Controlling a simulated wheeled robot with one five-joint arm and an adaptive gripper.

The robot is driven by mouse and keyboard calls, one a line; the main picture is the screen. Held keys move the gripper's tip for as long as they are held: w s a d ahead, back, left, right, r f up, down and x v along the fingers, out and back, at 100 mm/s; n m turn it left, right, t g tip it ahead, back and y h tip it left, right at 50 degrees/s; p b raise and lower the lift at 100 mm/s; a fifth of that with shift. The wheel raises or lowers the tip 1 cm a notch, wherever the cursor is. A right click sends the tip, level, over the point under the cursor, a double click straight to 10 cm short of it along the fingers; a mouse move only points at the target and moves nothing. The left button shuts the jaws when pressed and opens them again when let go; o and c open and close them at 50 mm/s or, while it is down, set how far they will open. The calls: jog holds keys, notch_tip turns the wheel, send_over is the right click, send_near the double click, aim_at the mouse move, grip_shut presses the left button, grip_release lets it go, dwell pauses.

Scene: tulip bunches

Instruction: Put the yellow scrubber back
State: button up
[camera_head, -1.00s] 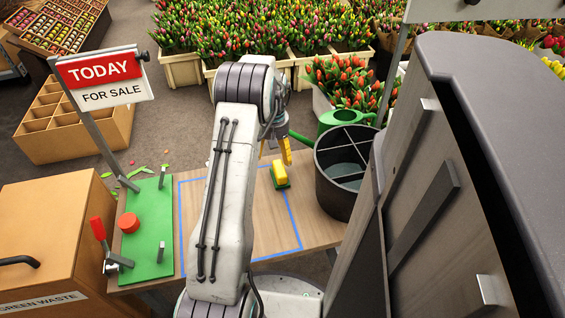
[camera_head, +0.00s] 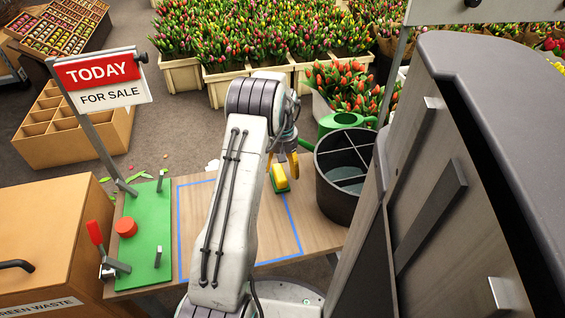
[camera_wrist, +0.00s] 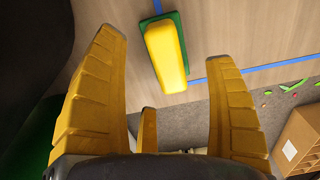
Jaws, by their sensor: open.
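The yellow scrubber (camera_head: 280,178), a yellow block on a green base, lies on the wooden table at the upper right of the blue outline (camera_head: 292,228). In the wrist view the scrubber (camera_wrist: 165,55) shows its yellow top and a green rim, with blue line close to its lower end. My gripper (camera_head: 283,161) is open, with yellow fingers pointing down just above the scrubber. In the wrist view the scrubber appears between and beyond the fingertips (camera_wrist: 165,47), and the fingers do not visibly touch it. My arm hides part of the blue outline.
A dark divided bucket (camera_head: 338,196) stands close to the right of the scrubber. A green watering can (camera_head: 340,121) is behind it. A green board (camera_head: 145,235) with a red knob and a red-handled clamp is at the table's left. The outlined area looks clear where visible.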

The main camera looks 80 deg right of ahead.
aim_at(282, 172)
jog(key=shift+f+b, duration=0.8)
jog(key=shift+f, duration=1.85)
jog(key=c, duration=1.3)
